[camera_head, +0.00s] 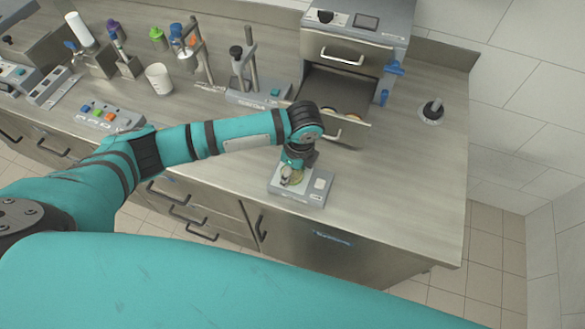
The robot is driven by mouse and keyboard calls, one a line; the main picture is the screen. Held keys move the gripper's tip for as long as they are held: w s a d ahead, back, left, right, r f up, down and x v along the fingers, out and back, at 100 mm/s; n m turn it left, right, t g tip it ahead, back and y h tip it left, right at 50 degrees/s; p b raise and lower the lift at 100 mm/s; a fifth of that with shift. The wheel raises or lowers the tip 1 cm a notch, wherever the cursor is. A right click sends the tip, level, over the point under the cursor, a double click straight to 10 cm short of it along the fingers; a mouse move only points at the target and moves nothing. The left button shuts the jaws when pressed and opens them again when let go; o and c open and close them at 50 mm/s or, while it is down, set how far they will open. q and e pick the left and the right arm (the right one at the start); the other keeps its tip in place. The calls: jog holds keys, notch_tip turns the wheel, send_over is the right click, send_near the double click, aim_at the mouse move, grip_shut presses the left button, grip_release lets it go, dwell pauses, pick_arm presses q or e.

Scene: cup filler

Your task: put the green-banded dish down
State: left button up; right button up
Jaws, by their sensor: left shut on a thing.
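My left gripper (291,174) points down over the small grey scale (313,198) near the front of the counter. It is shut on the green-banded dish (297,179), of which only a small yellow-green part shows. The gripper and wrist hide the rest. The dish is at the scale's plate; I cannot tell whether it touches it. My right gripper is not in view.
An open oven (345,50) stands behind, its tray holding small round dishes. A white cup (159,79), a press stand (250,75) and a button panel (104,115) are on the left. The counter right of the scale (400,190) is clear.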

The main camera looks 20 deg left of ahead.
aim_at(298, 175)
pick_arm(q)
jog(key=shift+f, duration=0.15)
jog(key=o, duration=1)
jog(key=shift+r, duration=0.2)
jog(key=r, duration=0.4)
jog(key=d+r+b, duration=0.1)
jog(key=r, duration=0.3)
jog(key=r+b, duration=0.1)
jog(key=r, duration=0.3)
jog(key=shift+s+d, duration=0.15)
jog(key=shift+d, duration=0.1)
